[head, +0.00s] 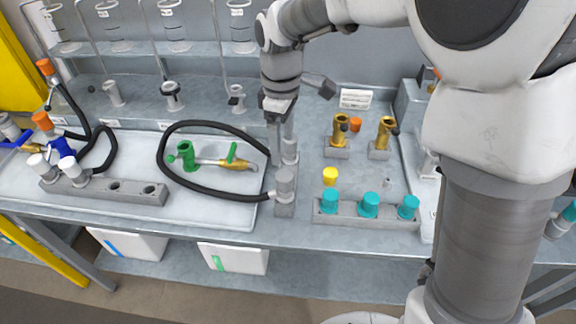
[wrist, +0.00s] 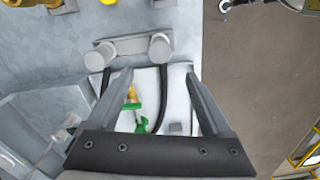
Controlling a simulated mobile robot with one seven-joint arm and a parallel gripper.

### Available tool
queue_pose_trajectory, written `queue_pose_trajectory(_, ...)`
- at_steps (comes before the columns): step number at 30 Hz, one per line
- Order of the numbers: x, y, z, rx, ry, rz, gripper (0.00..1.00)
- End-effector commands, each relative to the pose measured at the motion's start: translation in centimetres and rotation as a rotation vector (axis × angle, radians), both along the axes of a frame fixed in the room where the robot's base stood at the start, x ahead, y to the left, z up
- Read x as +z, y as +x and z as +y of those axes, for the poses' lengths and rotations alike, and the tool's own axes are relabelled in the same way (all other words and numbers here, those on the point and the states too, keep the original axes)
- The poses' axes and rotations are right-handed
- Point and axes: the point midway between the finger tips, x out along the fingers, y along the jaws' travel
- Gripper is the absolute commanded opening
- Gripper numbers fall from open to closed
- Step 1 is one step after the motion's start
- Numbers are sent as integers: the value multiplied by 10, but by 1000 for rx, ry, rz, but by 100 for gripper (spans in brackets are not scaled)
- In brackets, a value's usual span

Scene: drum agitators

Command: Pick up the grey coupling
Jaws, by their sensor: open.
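Two grey couplings, each a short cylinder with a black hose end, stand upright on a small grey block (head: 285,209). The near coupling (head: 285,182) and the far coupling (head: 290,150) show in the head view. In the wrist view the far one (wrist: 97,62) is left and the near one (wrist: 160,48) is right. I cannot tell which one the task means. My gripper (head: 281,140) is open and points down beside the far coupling, partly covering it. In the wrist view the gap between my fingers (wrist: 158,76) is empty.
A black hose (head: 160,160) loops over the white tray (head: 120,208) around a green fitting (head: 187,155). Teal caps (head: 370,204) stand on a rack to the right, with a yellow cap (head: 330,176) behind. Brass fittings (head: 340,130) stand farther back.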

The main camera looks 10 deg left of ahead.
Motion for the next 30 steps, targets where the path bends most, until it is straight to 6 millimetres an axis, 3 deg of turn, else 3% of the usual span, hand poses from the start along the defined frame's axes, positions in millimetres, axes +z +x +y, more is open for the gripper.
queue_pose_trajectory(3,-29,-1,-1,-1,-3,6,84)
queue_pose_trajectory(12,-89,-1,-1,-2,-2,4,84)
queue_pose_trajectory(20,-108,-1,-1,-3,-1,1,84)
queue_pose_trajectory(30,-152,0,-4,-2,-2,1,84)
